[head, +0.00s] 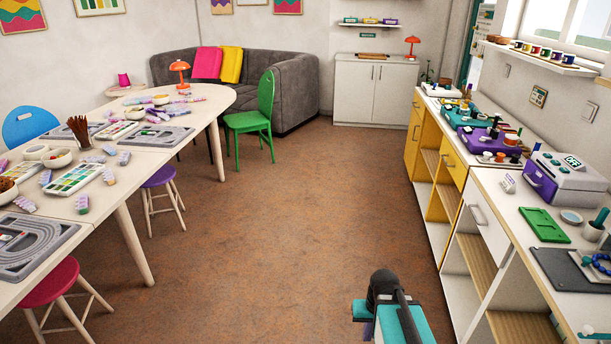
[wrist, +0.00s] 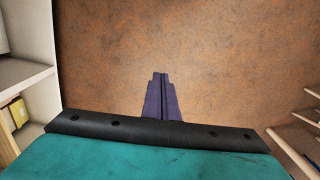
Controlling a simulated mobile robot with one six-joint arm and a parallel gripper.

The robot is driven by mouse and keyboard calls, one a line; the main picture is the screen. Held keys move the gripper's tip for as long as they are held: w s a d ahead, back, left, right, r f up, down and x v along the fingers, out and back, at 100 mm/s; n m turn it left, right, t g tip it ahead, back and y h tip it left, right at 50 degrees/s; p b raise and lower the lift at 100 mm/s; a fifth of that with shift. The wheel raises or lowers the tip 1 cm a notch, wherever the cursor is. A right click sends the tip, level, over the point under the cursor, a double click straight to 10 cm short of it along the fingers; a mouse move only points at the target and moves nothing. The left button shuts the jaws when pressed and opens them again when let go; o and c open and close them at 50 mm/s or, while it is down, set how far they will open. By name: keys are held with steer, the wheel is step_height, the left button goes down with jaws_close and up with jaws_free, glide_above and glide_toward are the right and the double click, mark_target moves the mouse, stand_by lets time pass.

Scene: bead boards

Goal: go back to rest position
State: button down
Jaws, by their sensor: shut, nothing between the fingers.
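My gripper (wrist: 160,76) shows in the wrist view with its two purple fingers together and nothing between them. It hangs over the bare brown floor (wrist: 215,50) and touches nothing that I can see. In the head view my teal and black arm is at the bottom, right of the middle, in front of the right-hand counter. The fingers are mostly hidden there.
The right-hand counter (head: 511,204) with open shelves holds a green board (head: 544,224) and a purple and grey machine (head: 565,178). A long table (head: 95,203) with bead boards and stools stands left. A green chair (head: 252,121) stands further back. The middle floor is clear.

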steer(key=s+a+f+g, duration=0.1)
steer(key=s+f+g, duration=0.1)
steer(key=s+f, duration=0.8)
steer(key=s+a+f+g, duration=0.1)
steer(key=s+f+g, duration=0.2)
steer(key=s+f, duration=0.6)
steer(key=s, duration=0.7)
steer(key=shift+s+f+g+h, duration=0.15)
steer(key=shift+f+g+h, duration=0.15)
steer(key=shift+f, duration=0.05)
steer(key=shift+d, duration=0.1)
